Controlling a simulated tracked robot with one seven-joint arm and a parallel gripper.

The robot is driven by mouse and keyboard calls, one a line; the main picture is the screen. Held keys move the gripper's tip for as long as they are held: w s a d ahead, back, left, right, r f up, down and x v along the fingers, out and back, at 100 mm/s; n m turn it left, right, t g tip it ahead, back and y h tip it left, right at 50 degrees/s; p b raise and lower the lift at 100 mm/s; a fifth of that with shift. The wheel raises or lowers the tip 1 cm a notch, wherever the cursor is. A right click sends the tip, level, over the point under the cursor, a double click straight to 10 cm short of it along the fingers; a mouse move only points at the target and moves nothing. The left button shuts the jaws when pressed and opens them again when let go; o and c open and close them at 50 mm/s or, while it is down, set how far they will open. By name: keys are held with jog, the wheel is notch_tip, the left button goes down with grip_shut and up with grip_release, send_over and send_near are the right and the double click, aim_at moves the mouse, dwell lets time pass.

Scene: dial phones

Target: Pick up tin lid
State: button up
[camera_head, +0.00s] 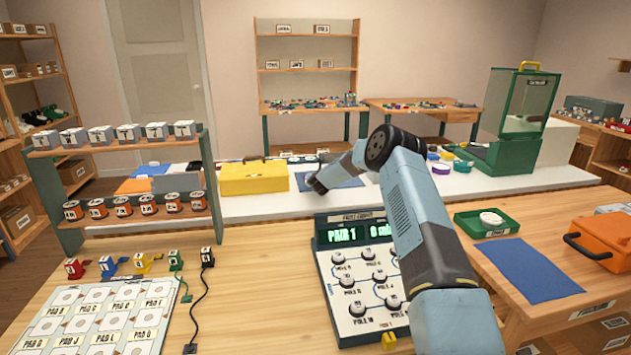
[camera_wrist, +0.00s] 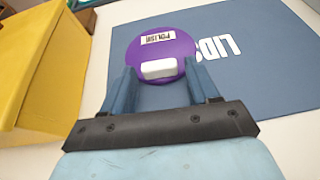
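The tin lid (camera_wrist: 180,45) is a purple disc with a white label reading POLISH and a white block-shaped knob (camera_wrist: 158,68). It shows in the wrist view over the left edge of the blue LIDS mat (camera_wrist: 265,80). My gripper (camera_wrist: 165,85) is open, its two blue fingers apart on either side of the lid's near part, with gaps between them and the knob. I cannot tell whether the fingertips touch the lid. In the head view my gripper (camera_head: 316,186) is low by the blue mat (camera_head: 346,182), and I cannot make out the lid there.
A yellow toolbox (camera_head: 253,177) stands just left of my gripper, close in the wrist view too (camera_wrist: 40,65). A green machine (camera_head: 515,120) and coloured round items (camera_head: 445,160) stand to the right on the white counter. A phone panel (camera_head: 358,275) stands in front.

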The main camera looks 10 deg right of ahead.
jog(key=c, duration=0.8)
